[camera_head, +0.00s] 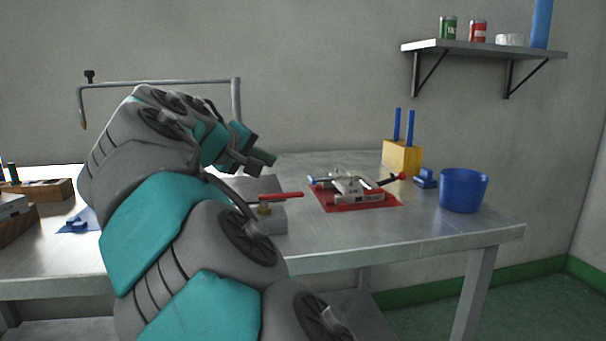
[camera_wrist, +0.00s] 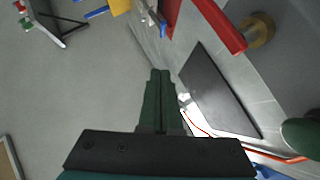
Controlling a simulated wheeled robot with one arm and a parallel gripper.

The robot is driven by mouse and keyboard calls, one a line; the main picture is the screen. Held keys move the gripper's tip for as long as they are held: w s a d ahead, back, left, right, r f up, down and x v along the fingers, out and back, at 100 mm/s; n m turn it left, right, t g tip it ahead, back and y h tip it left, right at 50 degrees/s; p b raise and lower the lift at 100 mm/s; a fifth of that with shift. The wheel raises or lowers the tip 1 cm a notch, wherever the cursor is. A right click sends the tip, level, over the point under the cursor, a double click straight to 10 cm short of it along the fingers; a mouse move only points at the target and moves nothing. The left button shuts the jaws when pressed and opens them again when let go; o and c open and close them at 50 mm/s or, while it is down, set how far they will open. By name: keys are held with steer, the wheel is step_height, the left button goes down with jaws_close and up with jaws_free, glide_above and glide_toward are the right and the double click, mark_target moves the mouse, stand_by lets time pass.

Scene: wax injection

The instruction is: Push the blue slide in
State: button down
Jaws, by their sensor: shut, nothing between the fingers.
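A metal fixture (camera_head: 350,187) with a blue-tipped part on its left (camera_head: 312,180) and a red-knobbed bar on its right sits on a red mat (camera_head: 385,201), right of the middle of the table. I cannot tell for sure which blue part is the slide. My gripper (camera_head: 266,158) is up and left of the fixture, in the air above the grey machine block, apart from the mat. In the wrist view its fingers (camera_wrist: 160,75) are together and empty. There a corner of the red mat (camera_wrist: 172,14) and a blue piece (camera_wrist: 153,20) show at the top.
A grey block (camera_head: 266,218) with a red lever (camera_head: 280,196) stands below my gripper. A yellow block (camera_head: 402,158) with blue rods, a small blue part (camera_head: 426,178) and a blue bucket (camera_head: 464,190) stand right. The front right of the table (camera_head: 430,226) is clear.

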steer(key=p, duration=0.1)
glide_toward(309, 178)
steer(key=w, duration=0.4)
steer(key=shift+w+a+f, duration=0.15)
steer(key=shift+w+f, duration=0.15)
steer(key=shift+w, duration=0.05)
steer(key=shift+w+d+f, duration=0.15)
steer(key=shift+d+f, duration=0.25)
steer(key=shift+d, duration=0.15)
steer(key=shift+w+d+f, duration=0.15)
steer(key=shift+d+f, duration=0.3)
steer(key=shift+d, duration=0.15)
